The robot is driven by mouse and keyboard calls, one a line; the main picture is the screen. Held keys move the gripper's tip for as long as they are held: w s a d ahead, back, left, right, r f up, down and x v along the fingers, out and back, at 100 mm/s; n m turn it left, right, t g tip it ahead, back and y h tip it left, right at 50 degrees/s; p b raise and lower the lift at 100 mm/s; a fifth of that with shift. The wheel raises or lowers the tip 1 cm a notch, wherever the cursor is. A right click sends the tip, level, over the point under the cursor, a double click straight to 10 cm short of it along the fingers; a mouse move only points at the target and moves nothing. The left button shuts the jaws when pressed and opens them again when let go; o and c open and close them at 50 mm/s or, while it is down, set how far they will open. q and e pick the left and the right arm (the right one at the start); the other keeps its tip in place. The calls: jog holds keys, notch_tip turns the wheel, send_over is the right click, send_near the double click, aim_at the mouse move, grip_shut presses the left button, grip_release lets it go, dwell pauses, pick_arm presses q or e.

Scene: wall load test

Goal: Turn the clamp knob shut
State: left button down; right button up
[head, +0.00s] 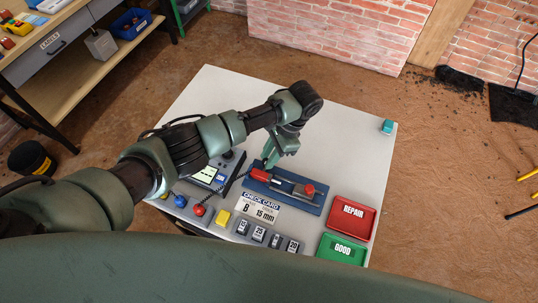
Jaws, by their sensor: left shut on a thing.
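A blue base plate (285,201) lies on the pale table, carrying a grey clamp-like fixture (284,186). A red knob-like piece (308,190) stands at its right part. A longer red part (260,174) lies at its left end. My left gripper (267,164) reaches down from above, its fingers shut at the left end of this longer red part. The fingers partly hide the contact. I cannot tell how far the clamp is turned. My right gripper is not in view.
A meter with a screen (208,175) and a coiled black cable stands left of the plate. A check card (262,201) and several numbered blocks lie in front. A red REPAIR tray (352,216) and green GOOD tray (342,249) are at right. The table's right back is mostly clear.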

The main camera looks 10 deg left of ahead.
pick_arm(q)
jog(key=shift+w+r, duration=0.1)
jog(key=c, duration=1.5)
grip_release()
jog(key=b+v, duration=0.1)
jog(key=v, duration=0.6)
jog(key=shift+d+r, duration=0.15)
jog(key=shift+r, duration=0.25)
jog(key=shift+f, duration=0.1)
